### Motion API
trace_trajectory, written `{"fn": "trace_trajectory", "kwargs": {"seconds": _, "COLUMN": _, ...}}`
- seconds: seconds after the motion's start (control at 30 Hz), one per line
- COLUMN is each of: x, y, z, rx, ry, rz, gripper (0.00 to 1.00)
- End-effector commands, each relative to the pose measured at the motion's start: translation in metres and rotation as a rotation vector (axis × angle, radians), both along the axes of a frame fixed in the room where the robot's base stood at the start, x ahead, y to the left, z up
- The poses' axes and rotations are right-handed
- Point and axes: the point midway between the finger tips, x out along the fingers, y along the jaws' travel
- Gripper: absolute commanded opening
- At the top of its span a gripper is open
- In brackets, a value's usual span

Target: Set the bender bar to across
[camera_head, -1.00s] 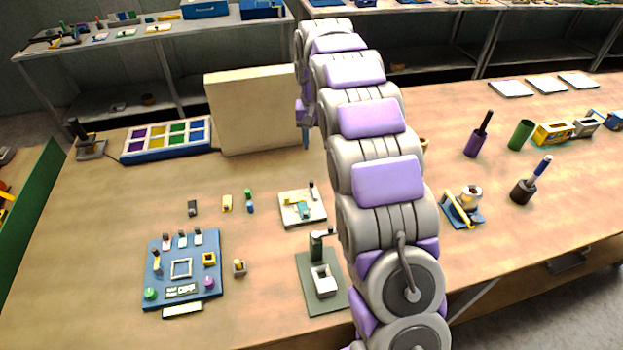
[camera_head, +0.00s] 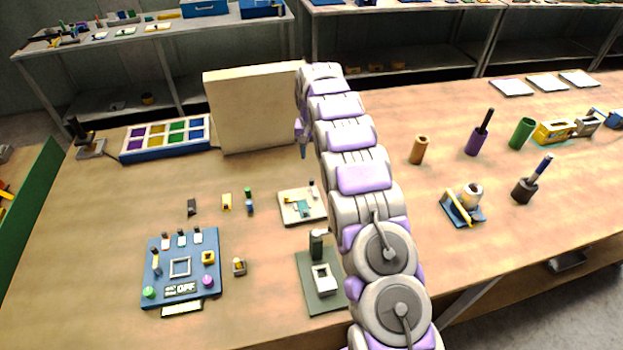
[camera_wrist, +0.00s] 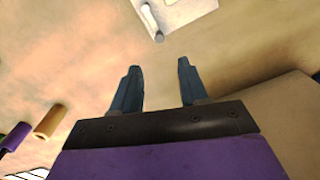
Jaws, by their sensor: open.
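I cannot tell for certain which fixture is the bender. A cream plate (camera_head: 290,212) carrying a small teal bar (camera_head: 302,207), with an upright grey peg at its back right, lies mid-table. Part of a pale plate with a grey peg shows at the top of the wrist view (camera_wrist: 185,10). A blue plate with a slanted yellow bar (camera_head: 456,208) and a whitish cylinder stands to the right. My gripper (camera_wrist: 158,66) is open and empty, above the table and apart from the pale plate. In the head view it shows beside the cream upright panel (camera_head: 250,110), partly hidden by my arm.
A blue control board (camera_head: 160,290) and a green-grey plate with a white square block (camera_head: 312,300) stand near the front. An orange-brown cylinder (camera_head: 418,150) and a purple holder (camera_head: 474,143) stand on the right. A colored compartment tray (camera_head: 168,154) lies back left. Bare table lies between.

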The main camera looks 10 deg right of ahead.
Motion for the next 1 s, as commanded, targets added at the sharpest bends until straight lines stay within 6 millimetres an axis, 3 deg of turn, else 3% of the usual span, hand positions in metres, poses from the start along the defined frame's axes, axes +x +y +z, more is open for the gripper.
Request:
{"fn": "trace_trajectory", "kwargs": {"seconds": 0.1, "x": -0.002, "y": 0.0, "z": -0.027, "rx": 0.0, "ry": 0.007, "rz": 0.0, "gripper": 0.44}}
{"fn": "trace_trajectory", "kwargs": {"seconds": 0.5, "x": -0.002, "y": 0.0, "z": -0.099, "rx": 0.001, "ry": 0.007, "rz": 0.001, "gripper": 0.44}}
{"fn": "trace_trajectory", "kwargs": {"seconds": 0.7, "x": -0.002, "y": 0.0, "z": -0.115, "rx": 0.001, "ry": 0.004, "rz": 0.0, "gripper": 0.44}}
{"fn": "trace_trajectory", "kwargs": {"seconds": 1.0, "x": -0.001, "y": 0.0, "z": -0.117, "rx": 0.001, "ry": 0.002, "rz": 0.0, "gripper": 0.44}}
